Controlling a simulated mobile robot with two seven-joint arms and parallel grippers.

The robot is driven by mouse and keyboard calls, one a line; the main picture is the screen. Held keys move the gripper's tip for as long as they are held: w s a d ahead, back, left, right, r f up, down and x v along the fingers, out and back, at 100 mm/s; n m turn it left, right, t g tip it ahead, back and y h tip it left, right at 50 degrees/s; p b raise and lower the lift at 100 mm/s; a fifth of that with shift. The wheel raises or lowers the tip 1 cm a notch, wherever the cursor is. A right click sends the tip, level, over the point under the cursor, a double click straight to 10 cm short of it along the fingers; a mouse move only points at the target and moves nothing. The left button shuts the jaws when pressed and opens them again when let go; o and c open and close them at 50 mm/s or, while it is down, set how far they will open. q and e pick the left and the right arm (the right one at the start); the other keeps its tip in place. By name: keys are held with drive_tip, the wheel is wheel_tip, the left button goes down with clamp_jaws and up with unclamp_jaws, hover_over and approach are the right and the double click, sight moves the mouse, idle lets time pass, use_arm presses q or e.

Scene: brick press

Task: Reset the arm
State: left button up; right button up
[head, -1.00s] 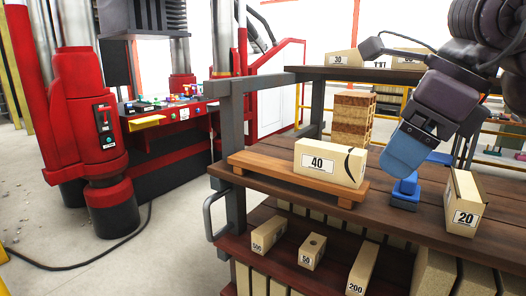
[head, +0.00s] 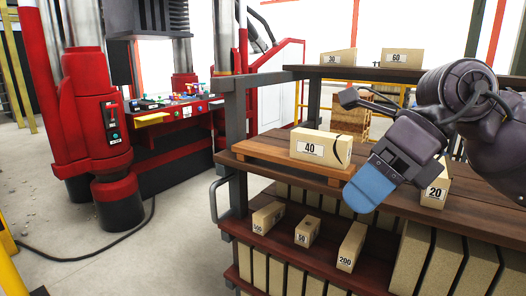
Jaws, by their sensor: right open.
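My right gripper (head: 368,186) comes in from the right in the head view, with blue fingers pointing down and left. It is open, and nothing shows between its fingers. It hangs in front of the shelf's upper board, just right of the brick marked 40 (head: 321,147). That brick lies on a small wooden stand (head: 262,151). A brick marked 20 (head: 436,191) stands behind and right of the gripper, partly hidden by my arm. My left gripper is not in view.
The wooden shelf (head: 470,215) fills the right side. Bricks marked 500 (head: 268,217), 50 (head: 307,231) and 200 (head: 351,246) sit on its lower board. Bricks marked 30 (head: 338,57) and 60 (head: 402,58) sit on top. A red press (head: 88,120) stands left, with clear floor between.

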drive_tip(key=a+f+m+g+y, duration=0.2)
drive_tip(key=a+f+g+y, duration=0.15)
drive_tip(key=y, duration=0.35)
drive_tip(key=w+d+f+m+t+h, duration=0.25)
drive_tip(key=d+f+m+t, duration=0.25)
drive_tip(key=f+m+t, duration=0.9)
drive_tip(key=w+d+f+m+t+h, duration=0.1)
drive_tip(key=w+d+f+m+t, duration=0.2)
drive_tip(key=d+f+m+t, duration=0.95)
drive_tip(key=s+f+m+g+h, duration=1)
drive_tip(key=s+f+m, duration=0.8)
drive_tip(key=f, duration=0.4)
drive_tip(key=shift+s+d+f+g+h, duration=0.15)
drive_tip(key=shift+d+f+g+h, duration=0.25)
drive_tip(key=shift+h, duration=0.45)
